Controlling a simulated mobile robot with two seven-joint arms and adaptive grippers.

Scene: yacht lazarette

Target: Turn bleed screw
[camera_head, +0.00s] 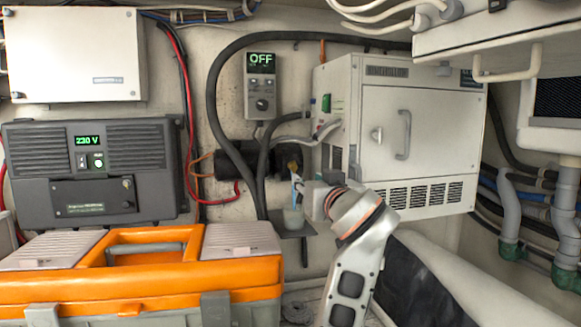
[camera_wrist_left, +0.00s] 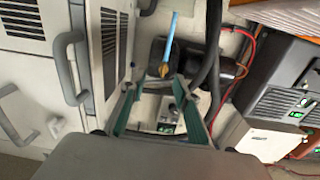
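The bleed screw looks to be the small brass piece (camera_head: 293,166) on the dark cylindrical pump body (camera_head: 237,160) in the head view. In the left wrist view the brass piece (camera_wrist_left: 164,70) shows just beyond the fingertips, with a light blue tube (camera_wrist_left: 171,32) running from it. My left gripper (camera_head: 299,184) reaches up to this spot from below right. In the wrist view its two teal fingers (camera_wrist_left: 157,92) are apart with nothing between them. I cannot tell whether they touch the brass piece. My right gripper is in neither view.
A grey cup (camera_head: 293,219) sits on a small shelf (camera_head: 299,232) below the pump. A white cabinet (camera_head: 385,130) stands close on the right. Black hoses (camera_head: 212,100) hang on the left. An orange toolbox (camera_head: 140,285) fills the lower left. A controller (camera_head: 261,85) above reads OFF.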

